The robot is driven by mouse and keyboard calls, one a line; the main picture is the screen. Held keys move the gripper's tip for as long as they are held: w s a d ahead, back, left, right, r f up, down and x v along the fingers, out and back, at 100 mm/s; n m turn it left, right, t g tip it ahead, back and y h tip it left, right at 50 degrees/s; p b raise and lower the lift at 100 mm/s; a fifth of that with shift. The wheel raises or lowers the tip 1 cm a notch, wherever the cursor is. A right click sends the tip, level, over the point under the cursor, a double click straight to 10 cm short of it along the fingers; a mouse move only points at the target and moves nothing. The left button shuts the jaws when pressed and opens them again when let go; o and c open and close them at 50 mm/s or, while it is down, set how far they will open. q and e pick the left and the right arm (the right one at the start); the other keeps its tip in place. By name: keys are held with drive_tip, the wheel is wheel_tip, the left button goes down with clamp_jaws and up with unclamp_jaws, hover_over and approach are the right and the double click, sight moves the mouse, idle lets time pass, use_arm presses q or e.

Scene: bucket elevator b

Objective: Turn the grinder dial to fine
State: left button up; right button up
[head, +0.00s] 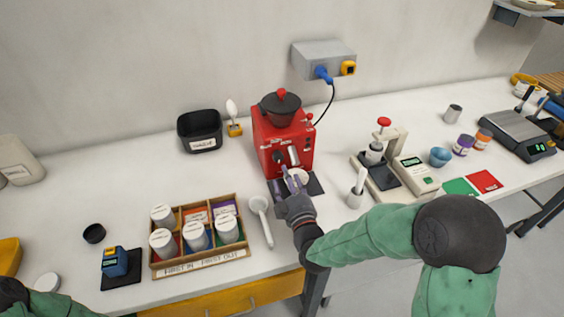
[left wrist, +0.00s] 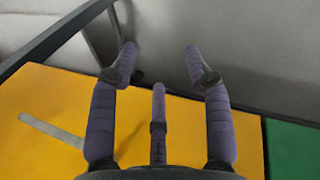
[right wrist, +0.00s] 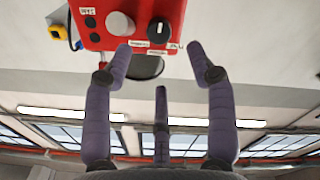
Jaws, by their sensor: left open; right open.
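The red grinder (head: 266,132) with a dark lidded hopper stands against the wall in the head view. Its round black dial (right wrist: 159,31) with a white pointer mark shows on the red front in the right wrist view, beside a grey spout (right wrist: 119,23). Labels near the dial are too small to read. My right gripper (head: 284,180) is open and empty, just in front of the grinder's lower front. In its wrist view the dial lies ahead, between and beyond the fingertips, apart from them. My left gripper (left wrist: 160,65) is open and empty, low near a yellow drawer front.
A wooden box (head: 154,257) with several white-lidded jars stands left of the grinder, beside a white spoon (head: 263,222). A tamping stand (head: 395,150) and a scale (head: 416,175) stand to the right. A blue plug's cable (head: 331,100) runs to the grinder.

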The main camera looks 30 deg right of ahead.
sight(279, 159)
drive_tip(key=w+m+p, duration=0.2)
drive_tip(key=w+d+m+p, duration=0.1)
drive_tip(key=w+m+p, duration=0.2)
drive_tip(key=w+d+m+p, duration=0.1)
drive_tip(key=w+m+p, duration=0.1)
drive_tip(key=w+m, duration=0.1)
drive_tip(key=shift+d+r, duration=0.1)
drive_tip(key=shift+d, duration=0.05)
idle(0.7)
clamp_jaws()
